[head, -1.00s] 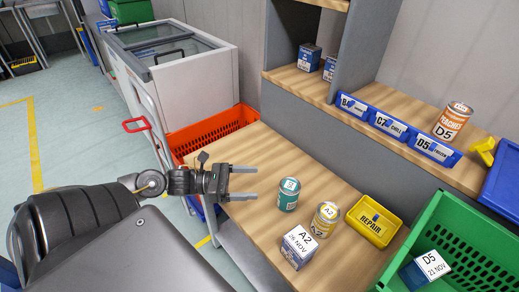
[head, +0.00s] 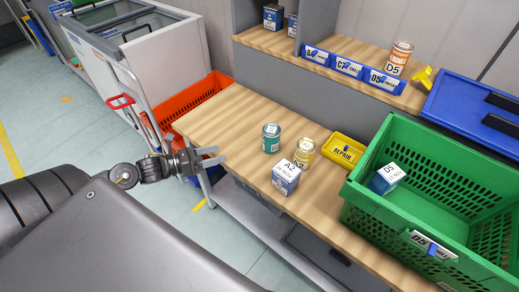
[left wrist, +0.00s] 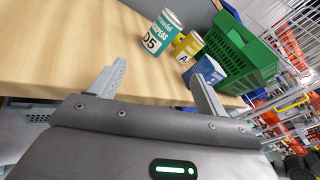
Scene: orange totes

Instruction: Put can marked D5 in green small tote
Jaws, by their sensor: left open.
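An orange can marked D5 (head: 397,58) stands upright on the shelf. A teal can (head: 271,139) stands on the wooden table; in the left wrist view this teal can (left wrist: 158,34) also bears a D5 mark. The green tote (head: 384,216) is at the right, with a D5 label on its front and a blue-and-white D5 box (head: 386,178) inside. My left gripper (head: 219,156) is open and empty at the table's left front edge, left of the teal can and apart from it. Its spread fingers (left wrist: 158,74) show in the left wrist view. My right gripper is not in view.
A yellow can (head: 304,152), an A2 box (head: 286,178) and a yellow REPAIR bin (head: 343,151) stand between the teal can and the tote. A blue lid (head: 470,105) lies behind the tote. An orange basket (head: 190,103) is beyond the table. The table's left part is clear.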

